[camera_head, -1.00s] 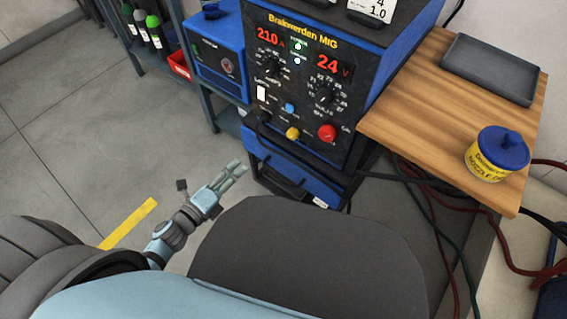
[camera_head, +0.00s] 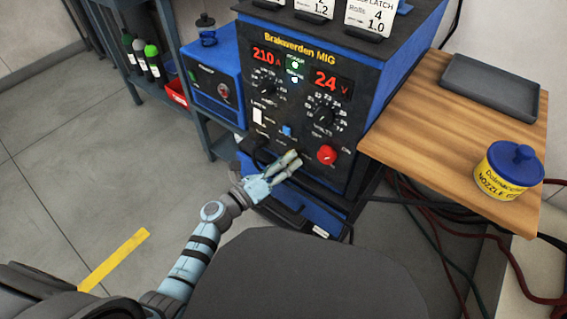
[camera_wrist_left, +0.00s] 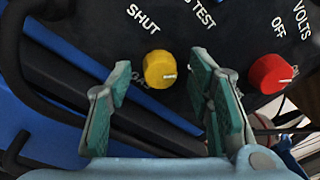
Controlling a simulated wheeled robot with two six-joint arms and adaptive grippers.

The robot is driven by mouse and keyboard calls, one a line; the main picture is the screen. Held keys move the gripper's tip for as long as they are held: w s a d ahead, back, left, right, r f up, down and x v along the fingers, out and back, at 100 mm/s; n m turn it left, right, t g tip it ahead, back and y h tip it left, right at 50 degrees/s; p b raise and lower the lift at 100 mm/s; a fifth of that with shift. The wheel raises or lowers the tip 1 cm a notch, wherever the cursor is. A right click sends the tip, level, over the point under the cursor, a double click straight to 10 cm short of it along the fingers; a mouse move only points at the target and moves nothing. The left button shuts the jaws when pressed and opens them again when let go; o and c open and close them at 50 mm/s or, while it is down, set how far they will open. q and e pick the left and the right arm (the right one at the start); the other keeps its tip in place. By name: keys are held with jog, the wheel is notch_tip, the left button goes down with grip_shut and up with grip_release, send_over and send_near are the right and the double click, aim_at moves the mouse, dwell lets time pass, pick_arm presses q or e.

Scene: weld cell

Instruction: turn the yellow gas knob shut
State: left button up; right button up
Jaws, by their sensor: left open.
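The yellow gas knob (camera_wrist_left: 159,69) is on the dark front panel of the welder (camera_head: 300,85). In the left wrist view it sits between my left gripper's two spread fingers, near their tips, with panel showing on both sides. Its pale mark points right; the word SHUT is printed to its upper left. I cannot tell whether the fingers touch it. In the head view my left gripper (camera_head: 293,159) reaches the lower panel and mostly hides the knob. The gripper is open. My right gripper is not in view.
A red knob (camera_head: 327,155) is close to the right of the gripper, also in the left wrist view (camera_wrist_left: 271,74). A blue button (camera_head: 287,131) is just above. Dark cable runs below the panel. A wooden shelf (camera_head: 420,150) with a tray and a tub is to the right.

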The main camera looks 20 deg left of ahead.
pick_arm(q)
jog(key=shift+c, duration=0.2)
grip_shut()
jog(key=shift+n, duration=0.3)
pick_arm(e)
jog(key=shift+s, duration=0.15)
pick_arm(q)
jog(key=shift+s+d+f+n+t+y+p, duration=0.1)
jog(key=shift+n+t+y+p, duration=0.35)
jog(key=shift+n, duration=2.7)
jog(key=shift+f+n+t+y+p, duration=0.1)
jog(key=shift+n+t+p, duration=0.45)
jog(key=shift+n, duration=2.65)
jog(key=shift+s+d+f+n+t+y+p, duration=0.2)
jog(key=shift+n+p, duration=0.65)
jog(key=shift+n, duration=2.3)
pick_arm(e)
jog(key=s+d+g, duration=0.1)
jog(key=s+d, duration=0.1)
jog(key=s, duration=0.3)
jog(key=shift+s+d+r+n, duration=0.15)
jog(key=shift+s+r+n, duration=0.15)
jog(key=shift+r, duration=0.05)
pick_arm(q)
jog(key=shift+w+a+r, duration=0.1)
jog(key=shift+w+a, duration=0.05)
